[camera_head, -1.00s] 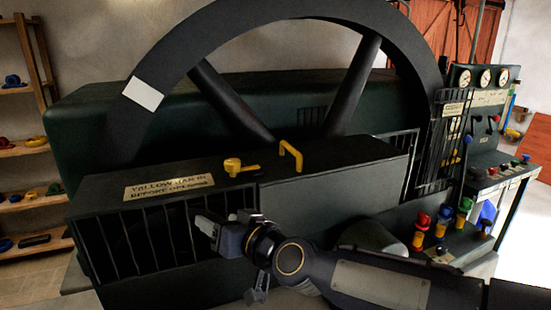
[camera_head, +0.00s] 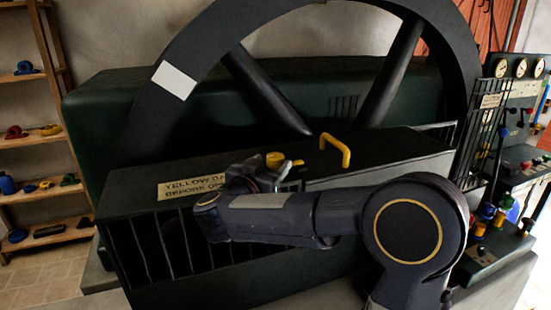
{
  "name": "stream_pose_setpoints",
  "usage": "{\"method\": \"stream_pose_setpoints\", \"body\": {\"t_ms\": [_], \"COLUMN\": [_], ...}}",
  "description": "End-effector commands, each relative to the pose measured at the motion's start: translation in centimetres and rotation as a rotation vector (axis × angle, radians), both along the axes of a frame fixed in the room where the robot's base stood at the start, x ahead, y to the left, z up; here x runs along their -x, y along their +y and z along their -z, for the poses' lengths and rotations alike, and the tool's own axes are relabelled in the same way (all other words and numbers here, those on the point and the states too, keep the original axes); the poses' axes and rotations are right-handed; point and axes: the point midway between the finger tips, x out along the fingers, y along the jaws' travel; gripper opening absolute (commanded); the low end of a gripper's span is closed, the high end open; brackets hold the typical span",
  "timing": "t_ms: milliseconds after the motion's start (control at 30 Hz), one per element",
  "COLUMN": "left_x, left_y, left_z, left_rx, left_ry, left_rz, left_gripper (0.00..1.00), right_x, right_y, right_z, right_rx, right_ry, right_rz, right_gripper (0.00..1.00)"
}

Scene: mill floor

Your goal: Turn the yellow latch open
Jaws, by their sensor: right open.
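The yellow latch (camera_head: 274,159) sits on top of the dark box in front of the big wheel, just left of the yellow handle (camera_head: 335,149). Its round top shows; its lower part is partly hidden behind my gripper. My right gripper (camera_head: 264,173) is open, at the near side of the latch. I cannot tell whether its fingers touch the latch or are around it. My right forearm reaches in from the right, across the box's front. My left gripper is out of view.
A sign plate (camera_head: 190,187) lies on the box top, partly hidden by my gripper. Vertical bars (camera_head: 150,245) cover the box's left front. The large dark wheel (camera_head: 262,92) rises behind. A control panel (camera_head: 520,165) stands at right, wooden shelves (camera_head: 40,145) at left.

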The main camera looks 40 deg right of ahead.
Motion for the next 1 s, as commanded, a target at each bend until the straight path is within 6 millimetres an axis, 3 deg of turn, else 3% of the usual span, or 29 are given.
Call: {"method": "stream_pose_setpoints", "body": {"t_ms": [200, 567, 867, 1000], "left_x": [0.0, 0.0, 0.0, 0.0], "left_y": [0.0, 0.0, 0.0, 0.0], "left_z": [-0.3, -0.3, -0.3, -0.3], "left_rx": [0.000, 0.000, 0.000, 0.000], "left_ry": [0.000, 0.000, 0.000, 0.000], "left_rz": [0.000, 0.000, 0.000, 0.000], "left_gripper": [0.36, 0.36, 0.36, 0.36], "right_x": [-1.2, -1.5, -1.5, -1.5], "right_y": [-2.4, -2.9, -2.9, -2.9], "right_z": [0.0, 0.0, 0.0, 0.0], "right_rx": [0.000, 0.000, 0.000, 0.000], "right_ry": [0.000, -0.001, -0.001, -0.001], "right_rz": [0.002, -0.001, -0.001, -0.004], "right_gripper": [0.60, 0.59, 0.19, 0.17]}}
